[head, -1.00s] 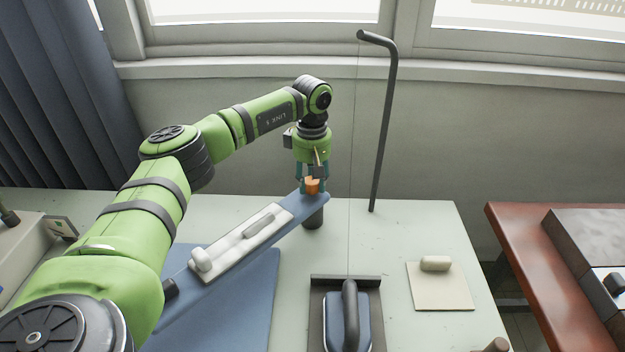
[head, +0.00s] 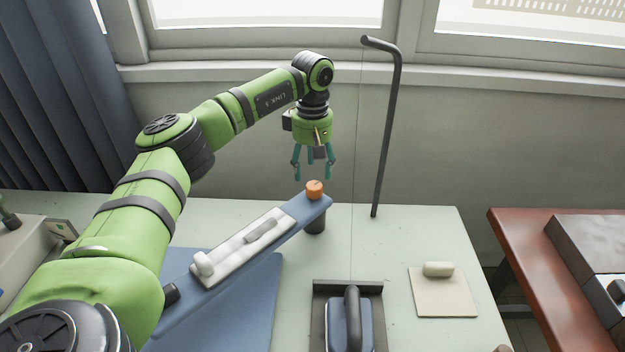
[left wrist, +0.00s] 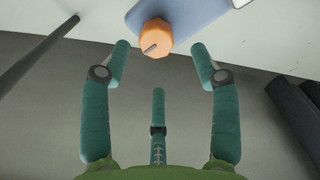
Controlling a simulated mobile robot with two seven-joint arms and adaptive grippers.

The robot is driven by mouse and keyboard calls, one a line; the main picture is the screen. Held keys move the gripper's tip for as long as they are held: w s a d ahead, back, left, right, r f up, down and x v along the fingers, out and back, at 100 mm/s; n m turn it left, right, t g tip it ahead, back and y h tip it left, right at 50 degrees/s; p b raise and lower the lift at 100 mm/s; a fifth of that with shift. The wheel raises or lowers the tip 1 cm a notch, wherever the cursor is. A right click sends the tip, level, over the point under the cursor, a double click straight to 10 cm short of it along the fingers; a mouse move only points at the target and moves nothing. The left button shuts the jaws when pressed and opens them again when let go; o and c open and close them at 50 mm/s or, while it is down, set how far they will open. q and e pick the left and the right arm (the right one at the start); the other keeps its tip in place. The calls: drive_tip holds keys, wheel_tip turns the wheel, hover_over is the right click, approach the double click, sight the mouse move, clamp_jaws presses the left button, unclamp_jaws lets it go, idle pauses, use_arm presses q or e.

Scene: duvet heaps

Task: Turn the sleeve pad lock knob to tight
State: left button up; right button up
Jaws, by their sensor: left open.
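The orange lock knob (head: 314,190) sits on the far end of the narrow blue sleeve pad (head: 291,212). In the left wrist view the knob (left wrist: 156,37) shows a dark line on its top, and the pad (left wrist: 180,12) lies behind it. My left gripper (head: 314,174) is above the knob, open, empty and apart from it. Its teal fingers (left wrist: 162,52) are spread, with the knob near the gap between their tips. My right gripper is not in view. Any tight marking is too small to tell.
A white holder (head: 240,243) lies on the pad. A dark bent pole (head: 388,140) stands right of my gripper. An iron (head: 350,322) rests on a dark stand at the front. A beige block (head: 438,269) sits on a pale square. The table between pole and block is clear.

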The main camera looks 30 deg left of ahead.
sight(312, 184)
use_arm(q)
wheel_tip(312, 184, up, 6)
drive_tip(key=shift+r, duration=0.25)
idle(0.5)
